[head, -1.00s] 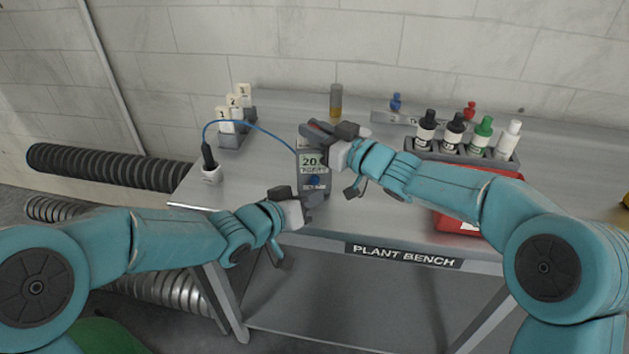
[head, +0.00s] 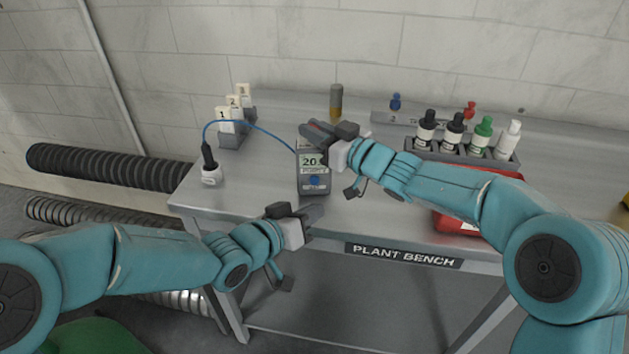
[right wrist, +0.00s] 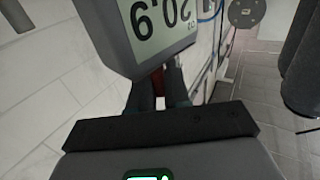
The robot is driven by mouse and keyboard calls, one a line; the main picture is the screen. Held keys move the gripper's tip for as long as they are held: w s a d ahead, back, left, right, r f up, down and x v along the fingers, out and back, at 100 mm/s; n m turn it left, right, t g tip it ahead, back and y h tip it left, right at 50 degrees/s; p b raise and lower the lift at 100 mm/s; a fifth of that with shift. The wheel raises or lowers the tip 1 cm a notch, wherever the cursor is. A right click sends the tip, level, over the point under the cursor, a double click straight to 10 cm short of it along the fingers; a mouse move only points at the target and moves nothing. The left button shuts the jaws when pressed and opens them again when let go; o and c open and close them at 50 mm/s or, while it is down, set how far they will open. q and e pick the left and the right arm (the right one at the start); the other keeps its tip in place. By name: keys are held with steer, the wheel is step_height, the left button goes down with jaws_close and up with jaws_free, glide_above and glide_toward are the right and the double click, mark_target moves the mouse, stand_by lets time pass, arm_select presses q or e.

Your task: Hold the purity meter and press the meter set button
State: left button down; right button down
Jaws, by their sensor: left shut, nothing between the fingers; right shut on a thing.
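My right gripper (head: 318,132) is shut on the meter's upper end. In the right wrist view the meter (right wrist: 150,30) fills the top, its display showing 20.9, with the fingertips (right wrist: 160,90) at its edge. My left gripper (head: 312,212) is shut and empty, just below and in front of the meter, apart from the blue button.
A blue cable runs from the meter to a probe in a white cup (head: 211,176). Numbered white blocks (head: 232,112) stand at back left. A rack of bottles (head: 465,150) and a red case (head: 460,222) are at right. The bench (head: 255,205) is clear left of the meter.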

steer(key=c, duration=1)
jaws_free()
